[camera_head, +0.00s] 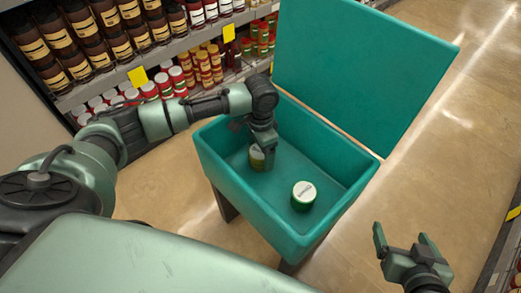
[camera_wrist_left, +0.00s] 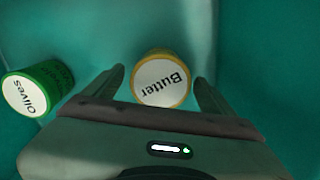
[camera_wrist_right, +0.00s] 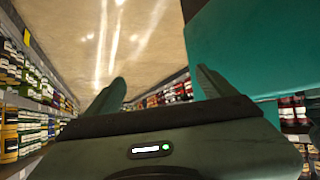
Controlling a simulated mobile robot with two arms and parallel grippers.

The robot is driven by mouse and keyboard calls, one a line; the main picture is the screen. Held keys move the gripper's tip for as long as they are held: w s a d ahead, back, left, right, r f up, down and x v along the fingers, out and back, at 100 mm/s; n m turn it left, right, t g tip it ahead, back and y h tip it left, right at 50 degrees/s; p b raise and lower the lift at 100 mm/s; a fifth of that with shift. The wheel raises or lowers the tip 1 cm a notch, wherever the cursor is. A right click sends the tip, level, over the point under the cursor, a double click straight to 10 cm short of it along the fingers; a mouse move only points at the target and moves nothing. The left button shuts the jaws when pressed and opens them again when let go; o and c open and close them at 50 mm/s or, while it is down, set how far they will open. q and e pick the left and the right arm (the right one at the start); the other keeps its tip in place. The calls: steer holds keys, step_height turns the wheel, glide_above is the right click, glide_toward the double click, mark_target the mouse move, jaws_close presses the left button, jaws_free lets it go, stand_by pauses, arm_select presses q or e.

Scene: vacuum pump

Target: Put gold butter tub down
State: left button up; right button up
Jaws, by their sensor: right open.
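The gold butter tub (camera_wrist_left: 160,82) has a white lid marked "Butter" and stands inside the teal bin (camera_head: 225,165). In the head view the tub (camera_head: 257,160) is partly hidden by my left gripper (camera_head: 262,148), which reaches down into the bin. In the left wrist view the fingers of my left gripper (camera_wrist_left: 158,78) stand on either side of the tub, spread, with thin gaps showing. The tub seems to rest on the bin floor. My right gripper (camera_head: 408,245) is open and empty, outside the bin at the lower right.
A green olives tub (camera_head: 303,195) stands in the bin, right of the butter tub; it also shows in the left wrist view (camera_wrist_left: 38,88). The bin's teal lid (camera_head: 365,65) is raised. Shelves of jars (camera_head: 150,45) line the back left. The floor at right is clear.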

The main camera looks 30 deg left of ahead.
arm_select(q)
steer(key=shift+r, duration=0.25)
step_height(320, 180, up, 7)
steer(key=p, duration=0.2)
steer(key=shift+f+p, duration=0.15)
steer(key=shift+p, duration=0.2)
steer(key=shift+r+p, duration=0.8)
steer(key=shift+r, duration=1.7)
arm_select(e)
steer(key=s+d+f+g+h, duration=0.1)
steer(key=s+d+f+g, duration=0.1)
steer(key=s, duration=0.4)
steer(key=s+d+f+g, duration=0.2)
steer(key=s+g, duration=0.2)
steer(key=s, duration=0.2)
steer(key=shift+g+h, duration=0.4)
